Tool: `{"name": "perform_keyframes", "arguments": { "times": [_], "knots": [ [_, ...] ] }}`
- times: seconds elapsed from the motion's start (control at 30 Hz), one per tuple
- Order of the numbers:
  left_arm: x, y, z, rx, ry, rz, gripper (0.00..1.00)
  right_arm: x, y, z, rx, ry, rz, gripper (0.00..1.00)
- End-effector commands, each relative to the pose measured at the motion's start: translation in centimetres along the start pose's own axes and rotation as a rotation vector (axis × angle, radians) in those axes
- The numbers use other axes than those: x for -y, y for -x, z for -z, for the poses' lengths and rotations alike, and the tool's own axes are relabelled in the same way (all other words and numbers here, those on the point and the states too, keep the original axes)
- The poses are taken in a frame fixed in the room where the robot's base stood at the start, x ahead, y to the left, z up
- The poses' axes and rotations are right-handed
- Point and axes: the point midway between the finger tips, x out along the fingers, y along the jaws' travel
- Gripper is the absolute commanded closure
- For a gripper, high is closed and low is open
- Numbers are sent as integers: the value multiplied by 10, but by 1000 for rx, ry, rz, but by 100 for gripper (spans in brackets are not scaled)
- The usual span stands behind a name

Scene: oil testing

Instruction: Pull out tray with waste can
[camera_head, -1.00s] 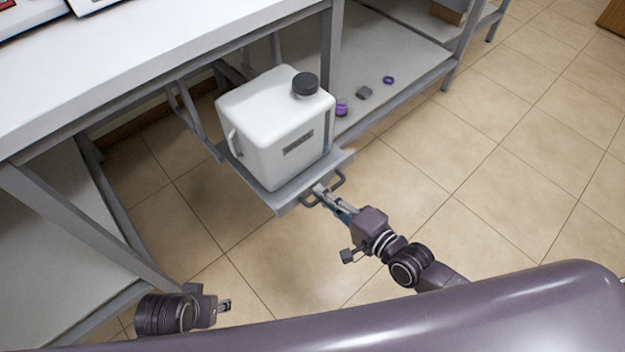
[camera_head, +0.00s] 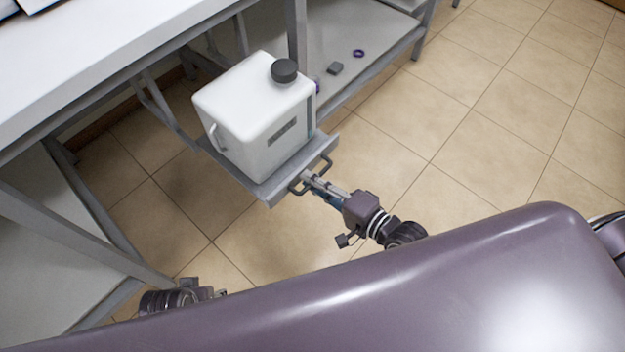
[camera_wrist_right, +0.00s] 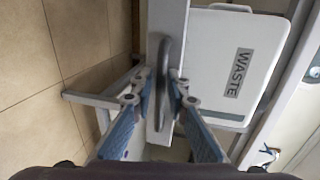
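The white waste can (camera_head: 254,112) with a black cap stands upright on the grey pull-out tray (camera_head: 268,190), which sticks out from under the table. In the right wrist view the can (camera_wrist_right: 222,62) shows its WASTE label. The tray's dark handle (camera_head: 326,163) is on its front edge. My right gripper (camera_head: 308,178) is at this handle. In the right wrist view its blue fingers (camera_wrist_right: 163,98) lie on both sides of the handle bar (camera_wrist_right: 164,75) and appear closed on it. My left gripper (camera_head: 217,293) is low at the left, partly hidden behind my body, and away from the tray.
The white table (camera_head: 110,45) with grey legs stands over the tray. A lower shelf (camera_head: 365,38) behind the can holds a small grey block (camera_head: 335,68) and a purple ring (camera_head: 358,53). The tiled floor (camera_head: 470,130) to the right is clear.

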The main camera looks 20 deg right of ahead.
Motion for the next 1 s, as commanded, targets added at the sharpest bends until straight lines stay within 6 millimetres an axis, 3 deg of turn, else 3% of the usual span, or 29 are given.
{"name": "perform_keyframes", "arguments": {
  "times": [0.27, 0.7, 1.0],
  "knots": [
    [1, 1, 2, -3, 1, 1, 60, 0, 7, 0, 0, 0, -1, 86],
    [0, 1, 1, -2, 1, 0, 60, -2, 85, 0, 1, 0, -5, 86],
    [0, 0, 0, -1, 1, 0, 60, -1, 117, 0, 0, 0, -1, 86]
  ]
}}
